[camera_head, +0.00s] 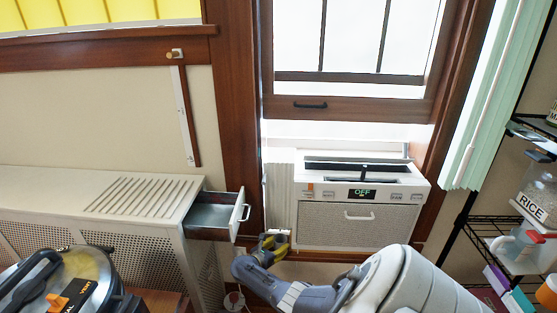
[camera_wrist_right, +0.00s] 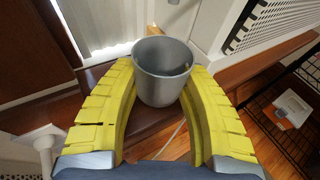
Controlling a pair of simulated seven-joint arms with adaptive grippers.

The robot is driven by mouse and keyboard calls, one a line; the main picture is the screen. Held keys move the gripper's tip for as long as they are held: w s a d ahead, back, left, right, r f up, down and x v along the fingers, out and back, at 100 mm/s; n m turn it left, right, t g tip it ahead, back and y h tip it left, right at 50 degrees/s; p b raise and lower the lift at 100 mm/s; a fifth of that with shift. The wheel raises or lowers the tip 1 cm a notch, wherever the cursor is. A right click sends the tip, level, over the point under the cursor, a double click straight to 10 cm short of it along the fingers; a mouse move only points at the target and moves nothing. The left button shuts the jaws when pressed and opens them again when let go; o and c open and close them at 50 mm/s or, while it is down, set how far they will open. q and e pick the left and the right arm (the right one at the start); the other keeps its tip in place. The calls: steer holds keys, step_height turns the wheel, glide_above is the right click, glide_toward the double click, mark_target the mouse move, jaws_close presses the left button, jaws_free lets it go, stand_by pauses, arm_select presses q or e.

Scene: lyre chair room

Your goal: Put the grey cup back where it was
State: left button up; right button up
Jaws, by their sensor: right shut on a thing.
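The grey cup (camera_wrist_right: 162,75) is between the two yellow fingers of my right gripper in the wrist view. Its open rim faces the camera, and its inside looks empty. The right gripper (camera_wrist_right: 160,95) is shut on the cup, with a finger on either side. In the head view the right gripper (camera_head: 273,243) is in front of the window trim, between an open drawer and the air conditioner. I cannot clearly make out the cup in the head view. My left gripper is not in view.
The open drawer (camera_head: 209,228) juts from the white cabinet (camera_head: 110,205), just left of the gripper. The air conditioner (camera_head: 355,222) fills the lower window at right. A wire shelf (camera_head: 490,222) with a rice jar (camera_head: 538,196) stands far right. A pressure cooker (camera_head: 75,280) is front left.

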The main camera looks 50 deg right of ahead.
steer(key=shift+f, duration=0.3)
steer(key=shift+f, duration=0.1)
steer(key=o, duration=1.2)
